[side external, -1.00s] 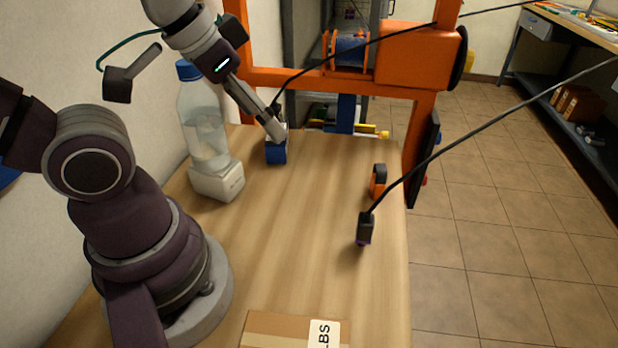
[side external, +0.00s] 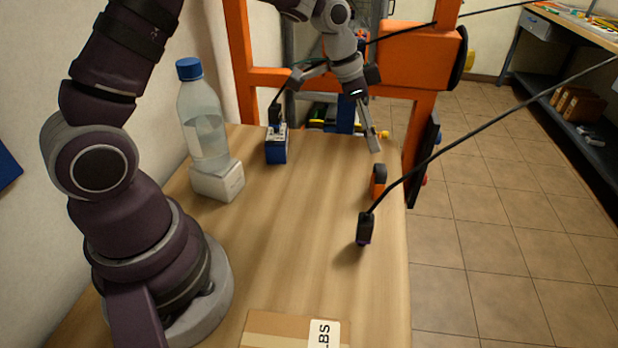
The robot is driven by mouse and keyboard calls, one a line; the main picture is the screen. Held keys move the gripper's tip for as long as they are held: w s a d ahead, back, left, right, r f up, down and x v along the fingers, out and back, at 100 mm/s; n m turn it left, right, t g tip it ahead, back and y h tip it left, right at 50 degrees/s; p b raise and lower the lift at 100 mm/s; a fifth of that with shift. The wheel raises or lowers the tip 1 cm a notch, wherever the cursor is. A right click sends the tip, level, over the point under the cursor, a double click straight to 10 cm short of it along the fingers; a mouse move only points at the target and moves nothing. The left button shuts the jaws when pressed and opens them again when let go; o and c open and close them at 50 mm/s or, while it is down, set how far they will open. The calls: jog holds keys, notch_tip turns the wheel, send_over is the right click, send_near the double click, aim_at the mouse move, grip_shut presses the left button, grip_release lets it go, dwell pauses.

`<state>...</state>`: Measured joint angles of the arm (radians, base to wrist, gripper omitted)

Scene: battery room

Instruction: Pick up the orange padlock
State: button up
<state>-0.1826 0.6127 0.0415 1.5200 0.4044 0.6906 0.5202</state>
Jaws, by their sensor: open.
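The orange padlock (side external: 378,183) stands near the right edge of the wooden table (side external: 300,225), with a dark shackle on top. My gripper (side external: 374,143) is open and empty, pointing down, above and a little behind the padlock in the side external view. It is apart from the padlock. Only part of the fingers shows clearly from this angle.
A black cable with a plug (side external: 364,229) hangs in front of the padlock. A blue box (side external: 276,150) with a plug on it stands further left. A water bottle (side external: 204,125) stands at a white block (side external: 217,180). A cardboard box (side external: 275,330) lies at the front. The middle is clear.

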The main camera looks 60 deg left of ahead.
aim_at(380, 167)
jog(key=x, duration=1.1)
jog(key=shift+s+a+f, duration=0.1)
jog(key=shift+a+f, duration=0.05)
jog(key=c, duration=1.3)
